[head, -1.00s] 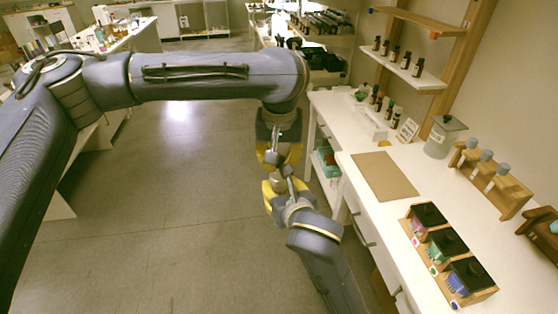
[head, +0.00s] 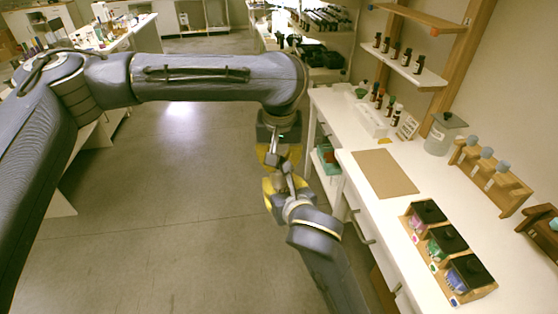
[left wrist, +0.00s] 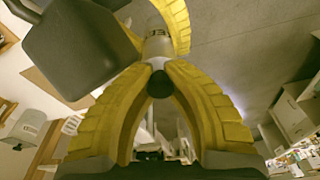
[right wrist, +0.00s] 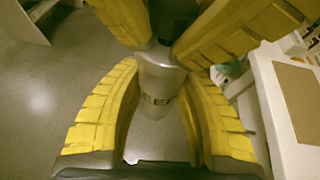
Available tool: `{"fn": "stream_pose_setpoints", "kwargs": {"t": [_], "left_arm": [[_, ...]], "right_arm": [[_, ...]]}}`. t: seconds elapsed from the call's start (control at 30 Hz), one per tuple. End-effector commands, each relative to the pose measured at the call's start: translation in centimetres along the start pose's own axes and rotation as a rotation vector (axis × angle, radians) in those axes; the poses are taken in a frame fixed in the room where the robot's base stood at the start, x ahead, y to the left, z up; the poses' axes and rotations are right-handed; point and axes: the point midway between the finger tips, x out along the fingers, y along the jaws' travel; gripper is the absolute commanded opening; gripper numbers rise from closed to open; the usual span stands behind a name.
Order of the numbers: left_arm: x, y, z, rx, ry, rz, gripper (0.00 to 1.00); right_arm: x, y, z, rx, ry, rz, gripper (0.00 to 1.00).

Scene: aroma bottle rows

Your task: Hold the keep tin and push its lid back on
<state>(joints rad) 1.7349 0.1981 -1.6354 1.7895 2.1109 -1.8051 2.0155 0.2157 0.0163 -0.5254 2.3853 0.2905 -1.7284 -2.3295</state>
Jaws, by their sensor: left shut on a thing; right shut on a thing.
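The keep tin (right wrist: 157,88) is a pale grey cylinder with dark lettering, upright in the right wrist view. My right gripper (head: 286,184) is shut around its body. The tin also shows in the left wrist view (left wrist: 157,45), with part of its lettering visible. My left gripper (head: 279,153) comes from the opposite side and is shut on the dark knob of the lid (left wrist: 160,84). The lid is at the tin's mouth, in line with it. The fingers hide much of the rim, so I cannot tell whether it is fully seated.
Both grippers are over open floor, left of the white bench (head: 350,175). On the bench are a brown mat (head: 385,174), a wooden holder with several dark-lidded boxes (head: 447,243), a grey lidded jar (head: 443,135) and a wooden bottle rack (head: 490,180).

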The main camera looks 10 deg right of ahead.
Motion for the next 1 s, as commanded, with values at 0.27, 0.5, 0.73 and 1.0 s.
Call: {"fn": "stream_pose_setpoints", "kwargs": {"t": [0.27, 0.5, 0.73, 1.0], "left_arm": [[0.1, 0.0, 0.0, 0.0, -0.001, -0.001, 0.38], [0.1, 0.0, 0.0, 0.0, -0.001, -0.001, 0.38], [-1.2, 0.0, -0.1, 0.001, 0.002, -0.001, 0.38], [-5.5, 0.0, -0.1, 0.0, 0.004, -0.001, 0.38]], "right_arm": [[0.0, 0.0, 0.1, 0.001, -0.002, 0.0, 0.0], [0.0, 0.0, 0.0, 0.0, -0.001, 0.0, 0.0], [0.0, 0.0, 0.0, 0.0, -0.001, 0.0, 0.0], [0.0, 0.0, 0.0, 0.0, -0.001, 0.0, 0.0]]}}
